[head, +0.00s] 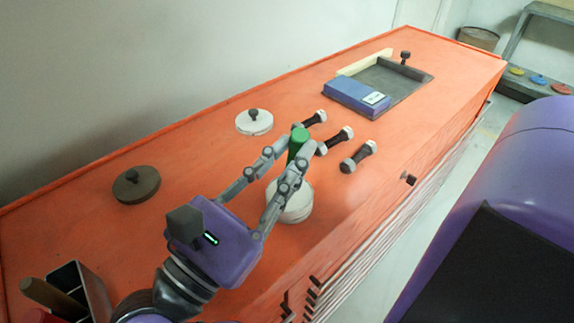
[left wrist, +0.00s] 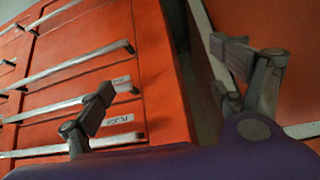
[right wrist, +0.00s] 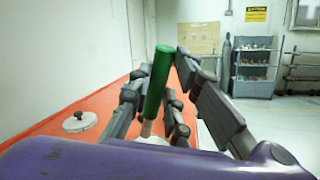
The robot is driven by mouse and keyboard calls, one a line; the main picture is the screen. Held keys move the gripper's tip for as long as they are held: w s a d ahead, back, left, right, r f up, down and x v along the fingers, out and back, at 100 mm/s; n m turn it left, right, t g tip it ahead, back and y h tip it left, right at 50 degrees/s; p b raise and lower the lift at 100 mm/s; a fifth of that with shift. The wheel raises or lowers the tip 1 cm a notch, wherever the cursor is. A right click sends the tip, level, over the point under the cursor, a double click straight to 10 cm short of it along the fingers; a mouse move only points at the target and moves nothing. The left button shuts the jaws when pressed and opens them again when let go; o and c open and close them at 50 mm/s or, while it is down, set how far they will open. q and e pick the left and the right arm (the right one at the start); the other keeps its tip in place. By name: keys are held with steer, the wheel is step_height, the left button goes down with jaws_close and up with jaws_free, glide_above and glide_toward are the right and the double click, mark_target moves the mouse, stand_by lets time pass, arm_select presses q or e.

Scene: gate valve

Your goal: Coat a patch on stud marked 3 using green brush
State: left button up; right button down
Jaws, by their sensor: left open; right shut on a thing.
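My right gripper (head: 290,167) is shut on the green brush (head: 299,142), whose green handle points up between the fingers. The brush also shows in the right wrist view (right wrist: 157,82), nearly upright, with a pale part below the handle. A round white container (head: 293,205) stands under the fingers; whether the brush tip is in it is hidden. Three dark studs with pale nuts lie beyond: a far one (head: 313,119), a middle one (head: 335,140) and a near one (head: 358,156). Their number marks cannot be read. My left gripper (left wrist: 170,90) is open and empty, beside the cabinet's drawers.
The orange bench top (head: 205,150) carries a white lid (head: 254,122), a dark lid (head: 136,185) and a dark tray (head: 405,78) with a blue box (head: 357,97). A holder (head: 95,290) with handles stands at the lower left.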

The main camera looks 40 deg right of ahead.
mark_target(300, 136)
arm_select(q)
steer(key=shift+w+r+p, duration=0.8)
steer(key=shift+w+r, duration=0.2)
steer(key=shift+r, duration=0.3)
arm_select(e)
steer(key=shift+r, duration=2.25)
arm_select(q)
steer(key=shift+s, duration=0.2)
